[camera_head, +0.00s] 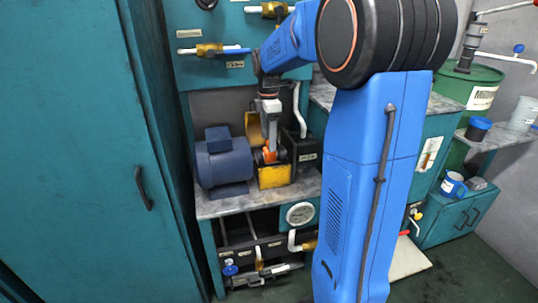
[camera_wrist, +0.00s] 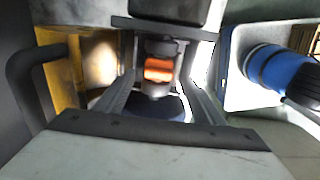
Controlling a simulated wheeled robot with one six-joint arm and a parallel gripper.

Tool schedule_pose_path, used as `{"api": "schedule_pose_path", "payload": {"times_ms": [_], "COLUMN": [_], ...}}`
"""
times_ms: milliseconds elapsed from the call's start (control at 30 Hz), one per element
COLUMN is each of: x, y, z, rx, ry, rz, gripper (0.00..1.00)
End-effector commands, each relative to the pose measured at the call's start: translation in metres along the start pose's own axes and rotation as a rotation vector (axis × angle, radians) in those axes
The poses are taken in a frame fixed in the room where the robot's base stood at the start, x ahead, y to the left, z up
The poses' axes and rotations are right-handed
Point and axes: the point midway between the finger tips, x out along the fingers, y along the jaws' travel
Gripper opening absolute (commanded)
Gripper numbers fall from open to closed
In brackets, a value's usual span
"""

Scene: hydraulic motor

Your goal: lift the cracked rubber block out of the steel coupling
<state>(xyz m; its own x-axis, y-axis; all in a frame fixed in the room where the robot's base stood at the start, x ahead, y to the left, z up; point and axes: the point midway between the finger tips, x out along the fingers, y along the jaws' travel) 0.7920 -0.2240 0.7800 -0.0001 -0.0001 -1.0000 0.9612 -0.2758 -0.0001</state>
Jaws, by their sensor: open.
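The steel coupling (camera_wrist: 158,48) shows in the wrist view as a grey metal part with an orange rubber block (camera_wrist: 158,70) set in it. The orange also shows small in the head view (camera_head: 269,155), between the blue motor and a dark block. No crack can be made out at this size. My gripper (camera_wrist: 163,88) is open, with one finger on each side of the coupling and the orange block in the space between them. In the head view my gripper (camera_head: 269,137) points down just above the orange. Whether the fingers touch it cannot be told.
The blue motor (camera_head: 223,160) stands close on the left. A yellow guard (camera_head: 253,127) rises behind and a yellow box (camera_head: 274,176) sits in front. A dark block (camera_head: 302,150) is close on the right. The bench edge (camera_head: 250,203) is in front.

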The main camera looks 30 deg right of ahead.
Motion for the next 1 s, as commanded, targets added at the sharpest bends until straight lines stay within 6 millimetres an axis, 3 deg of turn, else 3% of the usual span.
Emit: {"api": "schedule_pose_path", "payload": {"times_ms": [500, 767, 800, 1000], "x": [0.052, 0.054, 0.054, 0.054], "y": [0.003, 0.003, 0.003, 0.003], "z": [-0.001, -0.001, -0.001, -0.001], "rx": [0.001, 0.001, 0.001, 0.001], "ry": [0.001, 0.001, 0.001, 0.001], "rz": [-0.001, 0.000, 0.000, 0.000], "gripper": [0.62, 0.62, 0.60, 0.16]}}
